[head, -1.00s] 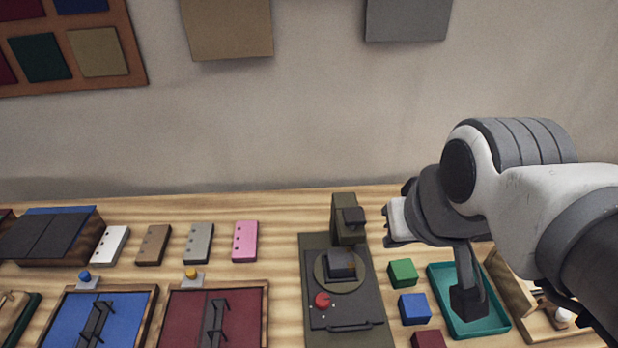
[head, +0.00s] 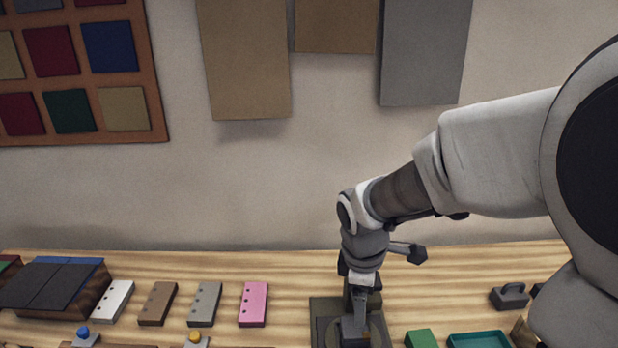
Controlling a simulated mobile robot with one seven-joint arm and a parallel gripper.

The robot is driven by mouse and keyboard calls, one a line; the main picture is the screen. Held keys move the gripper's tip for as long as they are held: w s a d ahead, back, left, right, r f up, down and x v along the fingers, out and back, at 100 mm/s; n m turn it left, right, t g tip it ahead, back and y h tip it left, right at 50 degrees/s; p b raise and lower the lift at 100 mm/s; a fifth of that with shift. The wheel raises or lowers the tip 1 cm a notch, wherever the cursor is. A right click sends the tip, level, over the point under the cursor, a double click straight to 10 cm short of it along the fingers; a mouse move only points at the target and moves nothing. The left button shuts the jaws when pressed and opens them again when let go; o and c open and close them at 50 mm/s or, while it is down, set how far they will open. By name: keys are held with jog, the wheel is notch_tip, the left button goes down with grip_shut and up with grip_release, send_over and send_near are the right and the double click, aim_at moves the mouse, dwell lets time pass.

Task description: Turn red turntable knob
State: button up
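The turntable unit (head: 320,308) is a dark olive base at the bottom of the head view, cut off by the lower edge. A dark grey block (head: 353,332) sits on its plate. The red knob is not in the picture now; it lies below the lower edge. My gripper (head: 360,306) points down over the back part of the turntable and overlaps its upright post. Its fingers are small and dark against the dark unit, so I cannot tell whether they are open or touching anything.
Pink (head: 253,303), grey (head: 205,303) and brown (head: 158,303) blocks stand left of the turntable. A green cube (head: 421,339) and teal tray (head: 478,338) are close on its right. A dark handled object (head: 510,296) stands farther right. The wall is behind.

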jog(key=a+f+n+b, duration=0.1)
jog(key=f+n, duration=0.1)
jog(key=f, duration=0.6)
jog(key=a+f+n+g+b, duration=0.1)
jog(key=f+b, duration=0.1)
jog(key=f, duration=0.6)
jog(key=a+f+n+y+b, duration=0.1)
jog(key=a+f+n, duration=0.1)
jog(key=f, duration=0.7)
jog(key=shift+w+a+n+g, duration=0.1)
jog(key=shift+w+n+g, duration=0.05)
jog(key=shift+n+g, duration=0.15)
grip_shut()
